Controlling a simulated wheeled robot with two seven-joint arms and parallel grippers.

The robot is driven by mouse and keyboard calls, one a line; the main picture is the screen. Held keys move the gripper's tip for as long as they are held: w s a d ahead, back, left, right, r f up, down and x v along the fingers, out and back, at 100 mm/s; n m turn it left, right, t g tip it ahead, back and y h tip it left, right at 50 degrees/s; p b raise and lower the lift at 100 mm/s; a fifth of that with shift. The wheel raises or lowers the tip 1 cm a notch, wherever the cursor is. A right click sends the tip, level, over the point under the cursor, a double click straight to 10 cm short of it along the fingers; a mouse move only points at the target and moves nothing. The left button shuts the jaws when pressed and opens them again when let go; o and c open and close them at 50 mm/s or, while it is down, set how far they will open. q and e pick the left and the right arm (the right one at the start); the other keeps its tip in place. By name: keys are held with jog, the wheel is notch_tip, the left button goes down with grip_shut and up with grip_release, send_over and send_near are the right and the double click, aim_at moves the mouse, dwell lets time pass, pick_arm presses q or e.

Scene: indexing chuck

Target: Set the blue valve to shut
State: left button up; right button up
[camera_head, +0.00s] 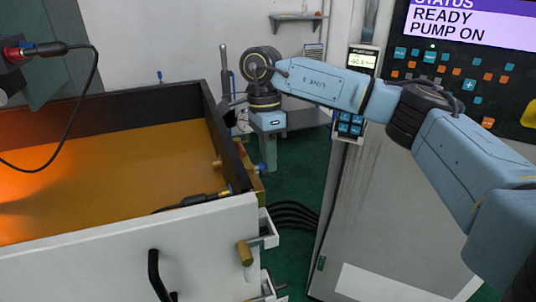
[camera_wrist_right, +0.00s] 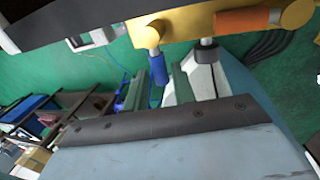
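The blue valve handle (camera_wrist_right: 157,88) hangs from a brass-coloured valve body in the right wrist view. In the head view a small piece of it (camera_head: 262,167) shows at the outer side of the open cabinet, below my right wrist. My right gripper (camera_wrist_right: 190,68) is beside the blue handle in its wrist view, with pale fingers pointing toward the yellow valve block (camera_wrist_right: 185,24). I cannot tell whether the fingers touch the handle or how far apart they are. In the head view the wrist hides most of this gripper. My left gripper is not in view.
An orange handle (camera_wrist_right: 242,21) is beside the blue one on the block. The open cabinet (camera_head: 130,225) fills the left, with a brass knob (camera_head: 244,253) on its near side. A control panel (camera_head: 470,75) reads "READY PUMP ON". Black hoses (camera_head: 292,213) run between cabinet and panel.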

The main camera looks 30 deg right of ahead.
aim_at(260, 170)
grip_shut()
jog(key=shift+s+a+r+m+t+y+b, duration=0.1)
jog(key=shift+s+a+m+t+y+b, duration=0.45)
jog(key=shift+m, duration=2.2)
jog(key=shift+s+a+f+m+t+b, duration=0.2)
jog(key=shift+s+a+m, duration=0.6)
jog(key=shift+m, duration=1.9)
jog(key=shift+s+a+r+m+t+y+b, duration=0.3)
jog(key=shift+s+a+m+t, duration=0.4)
jog(key=shift+m, duration=2.05)
jog(key=shift+w+a+f, duration=0.1)
jog(key=shift+w+a, duration=0.05)
